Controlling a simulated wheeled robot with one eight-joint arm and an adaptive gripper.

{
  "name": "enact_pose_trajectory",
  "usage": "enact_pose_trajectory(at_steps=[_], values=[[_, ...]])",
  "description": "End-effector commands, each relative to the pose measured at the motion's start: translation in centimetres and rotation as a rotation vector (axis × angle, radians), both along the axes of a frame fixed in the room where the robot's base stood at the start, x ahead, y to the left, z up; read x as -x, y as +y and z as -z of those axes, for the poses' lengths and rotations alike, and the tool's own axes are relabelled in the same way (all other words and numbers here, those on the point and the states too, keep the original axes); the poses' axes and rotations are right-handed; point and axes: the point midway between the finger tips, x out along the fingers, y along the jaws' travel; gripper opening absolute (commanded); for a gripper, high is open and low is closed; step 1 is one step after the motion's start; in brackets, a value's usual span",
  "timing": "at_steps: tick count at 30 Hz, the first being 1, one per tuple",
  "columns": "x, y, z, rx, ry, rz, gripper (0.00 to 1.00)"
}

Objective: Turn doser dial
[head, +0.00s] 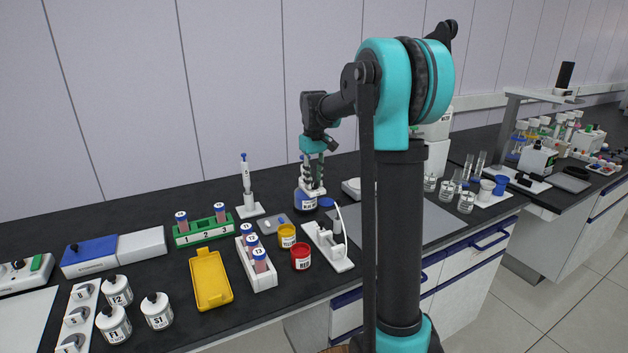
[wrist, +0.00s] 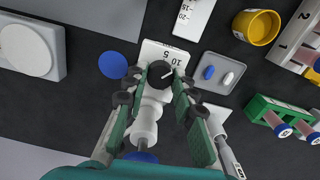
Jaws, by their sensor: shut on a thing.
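The doser's black dial (wrist: 160,73) sits on a white scale plate (wrist: 176,52) marked 5 and 10 in the wrist view. A pale line on the dial points toward the upper right of that picture. In the head view my gripper (head: 314,175) hangs down over the doser and hides the dial.
Close by are a blue cap (wrist: 112,65), a small grey tray (wrist: 219,73) with a blue and a white piece, a yellow pot (head: 287,236), a red pot (head: 301,258) and a white stand (head: 328,247). A green rack (head: 203,232) stands to the left.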

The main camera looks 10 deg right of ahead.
Motion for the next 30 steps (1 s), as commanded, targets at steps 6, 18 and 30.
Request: enact_pose_trajectory(at_steps=[6,18,30], values=[[0.0,0.0,0.0,0.000,0.000,0.000,0.00],[0.0,0.0,0.0,0.000,0.000,0.001,0.47],[0.0,0.0,-3.4,0.000,0.000,0.001,0.47]])
